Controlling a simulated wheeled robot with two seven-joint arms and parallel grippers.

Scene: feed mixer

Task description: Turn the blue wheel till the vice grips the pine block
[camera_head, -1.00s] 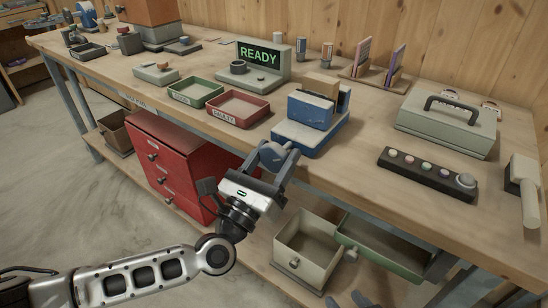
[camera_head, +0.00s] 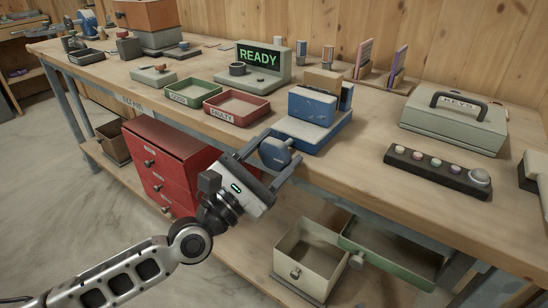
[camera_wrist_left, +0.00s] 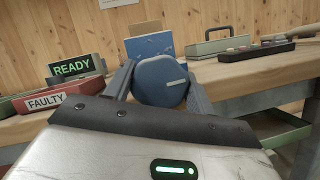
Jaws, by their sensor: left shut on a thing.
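The blue vice (camera_head: 313,134) stands at the front edge of the workbench. Its blue wheel (camera_head: 274,153) faces the front and shows large in the left wrist view (camera_wrist_left: 160,80). My left gripper (camera_head: 278,156) is shut on the wheel, with one finger on each side of its rim. The pine block (camera_head: 323,80) sits behind the vice's front jaw, and only its upper part shows. It also shows above the jaw in the left wrist view (camera_wrist_left: 145,29). I cannot tell whether the jaws touch the block. My right gripper is not in view.
Left of the vice are a red FAULTY tray (camera_head: 237,108), a green GOOD tray (camera_head: 189,95) and a READY display (camera_head: 262,59). To the right are a KEYS box (camera_head: 455,125) and a button strip (camera_head: 436,171). Open drawers (camera_head: 310,262) and a red cabinet (camera_head: 170,158) are below.

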